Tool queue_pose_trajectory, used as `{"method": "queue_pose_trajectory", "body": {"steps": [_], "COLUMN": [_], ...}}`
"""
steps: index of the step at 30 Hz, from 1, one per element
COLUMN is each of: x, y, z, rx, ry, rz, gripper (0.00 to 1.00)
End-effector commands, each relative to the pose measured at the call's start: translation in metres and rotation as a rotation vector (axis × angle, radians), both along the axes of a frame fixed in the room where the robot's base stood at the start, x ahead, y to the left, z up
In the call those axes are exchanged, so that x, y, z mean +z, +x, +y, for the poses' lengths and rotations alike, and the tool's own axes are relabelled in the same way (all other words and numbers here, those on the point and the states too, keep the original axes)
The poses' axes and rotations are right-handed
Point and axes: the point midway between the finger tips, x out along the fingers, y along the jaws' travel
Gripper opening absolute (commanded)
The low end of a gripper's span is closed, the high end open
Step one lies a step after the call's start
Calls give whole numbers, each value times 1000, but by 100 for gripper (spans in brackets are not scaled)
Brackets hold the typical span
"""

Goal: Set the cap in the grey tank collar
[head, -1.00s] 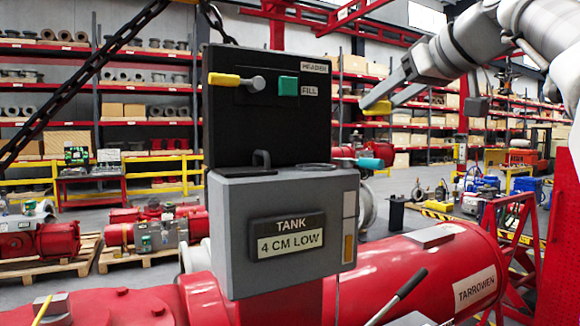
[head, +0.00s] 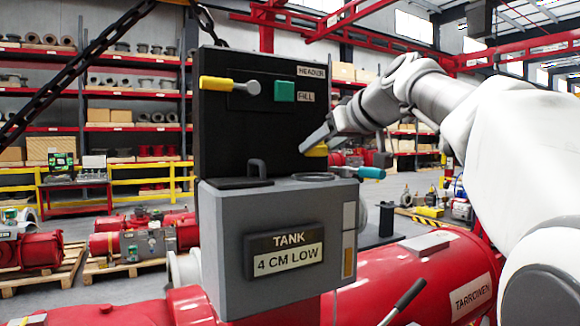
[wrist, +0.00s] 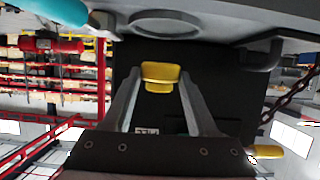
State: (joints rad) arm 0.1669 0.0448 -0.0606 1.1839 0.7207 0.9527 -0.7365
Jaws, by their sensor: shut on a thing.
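My gripper (head: 308,148) is shut on the yellow cap (head: 318,150) and holds it in the air above the tank's right part. The wrist view shows the cap (wrist: 161,72) between the two grey fingers. The grey tank (head: 225,240) carries the label "TANK 4 CM LOW". Its round collar (head: 312,177) lies on the tank top, below the cap and apart from it. In the wrist view, where the tank is at the top, the collar ring (wrist: 165,24) shows beyond the cap.
A black panel (head: 235,130) rises behind the tank, with a yellow-handled lever (head: 228,85) and a green button (head: 284,91). A black handle (head: 258,167) stands left of the collar. A teal-ended handle (head: 370,172) juts out at the tank's right.

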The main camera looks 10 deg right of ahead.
Motion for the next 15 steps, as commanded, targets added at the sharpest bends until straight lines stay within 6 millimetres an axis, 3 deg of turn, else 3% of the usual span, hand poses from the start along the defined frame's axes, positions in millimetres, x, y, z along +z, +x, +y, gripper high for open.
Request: {"method": "queue_pose_trajectory", "body": {"steps": [5, 15], "x": [-9, -44], "y": [7, 6], "z": [5, 5], "rx": [0, -1], "ry": [1, 1], "rz": [0, -1], "gripper": [7, 7]}}
